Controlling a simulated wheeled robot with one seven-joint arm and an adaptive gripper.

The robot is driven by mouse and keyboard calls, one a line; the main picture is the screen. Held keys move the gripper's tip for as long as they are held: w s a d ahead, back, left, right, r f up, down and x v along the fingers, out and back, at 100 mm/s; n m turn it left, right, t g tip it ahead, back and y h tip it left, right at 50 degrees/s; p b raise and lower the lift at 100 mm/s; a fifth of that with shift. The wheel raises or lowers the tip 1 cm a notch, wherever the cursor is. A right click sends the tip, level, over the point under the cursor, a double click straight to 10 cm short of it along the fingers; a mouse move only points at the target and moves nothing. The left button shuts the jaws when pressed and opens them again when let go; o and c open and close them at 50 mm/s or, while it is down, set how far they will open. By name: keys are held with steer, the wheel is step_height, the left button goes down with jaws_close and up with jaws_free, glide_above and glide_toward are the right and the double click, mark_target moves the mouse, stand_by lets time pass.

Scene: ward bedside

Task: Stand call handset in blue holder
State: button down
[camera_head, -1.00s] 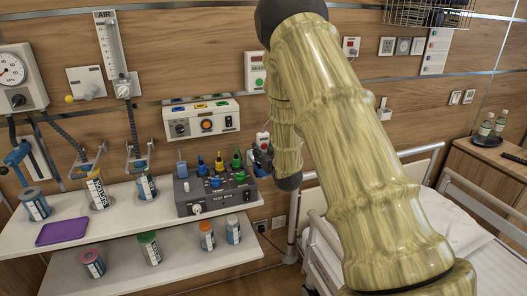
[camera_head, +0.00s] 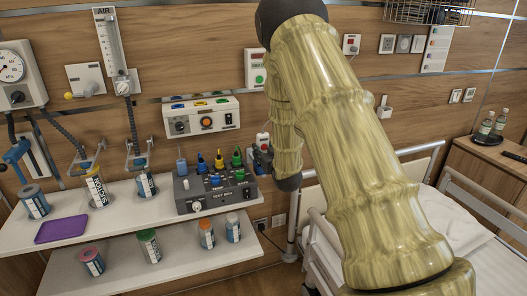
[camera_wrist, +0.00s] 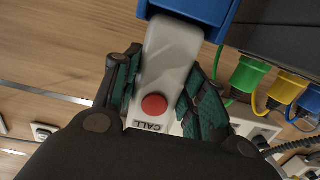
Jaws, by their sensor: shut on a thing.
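The call handset (camera_wrist: 176,68) is white with a red button and a CALL label. My gripper (camera_wrist: 166,92) is shut on it, with one dark green finger pad on each side. The blue holder (camera_wrist: 212,12) is at the top of the wrist view. The far end of the handset meets it there; I cannot tell whether that end is inside it or only against it.
The grey test box (camera_head: 213,193) with coloured plugs stands close to the left of my gripper. The shelf (camera_head: 110,212) holds several jars and a purple tray (camera_head: 61,229). The bed (camera_head: 460,230) and its rails are at the right.

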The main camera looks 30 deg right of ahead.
steer(key=shift+f+b, duration=0.7)
steer(key=shift+f, duration=0.4)
stand_by(1.1)
steer(key=shift+s+a+f+b, duration=0.15)
steer(key=shift+s+f+b, duration=0.15)
steer(key=shift+f, duration=0.35)
steer(key=shift+s+a+f+b, duration=0.15)
steer(key=shift+f+b, duration=0.1)
steer(key=shift+f, duration=0.35)
stand_by(0.9)
steer(key=shift+w+r+p, duration=0.15)
steer(key=shift+r+p, duration=0.35)
steer(key=shift+r, duration=0.1)
steer(key=shift+w+d+r+p, duration=0.15)
steer(key=shift+r+p, duration=0.15)
steer(key=shift+r, duration=0.15)
steer(key=shift+w+d+r+p, duration=0.1)
steer(key=shift+r+p, duration=0.15)
steer(key=shift+r, duration=0.2)
steer(key=shift+r+p, duration=0.95)
steer(key=shift+r, duration=1.05)
steer(key=shift+d+f+b, duration=0.1)
steer(key=shift+f+b, duration=0.2)
steer(key=shift+b, duration=0.1)
